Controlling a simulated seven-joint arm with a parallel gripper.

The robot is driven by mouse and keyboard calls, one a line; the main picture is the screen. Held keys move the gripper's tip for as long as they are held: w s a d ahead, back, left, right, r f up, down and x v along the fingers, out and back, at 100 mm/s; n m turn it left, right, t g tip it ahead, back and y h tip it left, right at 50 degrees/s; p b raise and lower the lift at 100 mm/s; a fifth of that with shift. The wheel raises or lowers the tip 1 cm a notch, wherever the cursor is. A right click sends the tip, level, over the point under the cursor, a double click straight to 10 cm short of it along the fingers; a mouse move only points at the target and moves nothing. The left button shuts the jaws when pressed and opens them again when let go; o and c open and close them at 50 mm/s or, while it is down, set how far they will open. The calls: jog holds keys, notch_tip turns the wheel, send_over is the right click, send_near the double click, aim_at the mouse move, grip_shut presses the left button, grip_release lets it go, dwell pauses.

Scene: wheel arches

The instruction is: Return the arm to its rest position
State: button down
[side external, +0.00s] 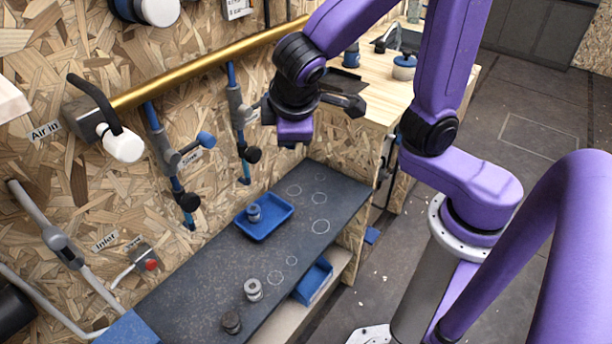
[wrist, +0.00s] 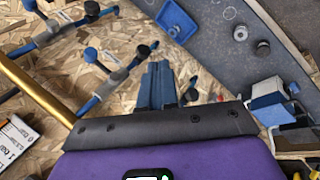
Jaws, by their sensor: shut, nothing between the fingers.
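My gripper (wrist: 158,72) is in the lower middle of the wrist view, its blue-grey fingers together with nothing between them. In the side view my purple and black arm reaches in from the right. Its wrist end hangs in the air in front of the brass pipe (side external: 205,66), above the far end of the dark bench (side external: 200,276). The fingers are hard to make out there. The gripper is apart from the bench and the parts on it.
A blue tray (side external: 268,231) with a small grey part (side external: 254,213) sits on the bench. A light metal part (side external: 253,290) and a dark one (side external: 231,322) stand nearer. Valves (side external: 185,150) stick out from the chipboard wall. A wooden worktop (side external: 385,100) stands behind.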

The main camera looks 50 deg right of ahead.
jog(key=s+d+f+n+g+y, duration=0.2)
jog(key=s+d, duration=0.1)
jog(key=s, duration=0.5)
jog(key=s+d+f+n+g+y, duration=0.1)
jog(key=s+d+n+g+y, duration=0.1)
jog(key=s+d, duration=0.2)
jog(key=s, duration=0.3)
jog(key=shift+s+d+f, duration=0.3)
jog(key=shift+s+f, duration=0.05)
jog(key=shift+s, duration=0.05)
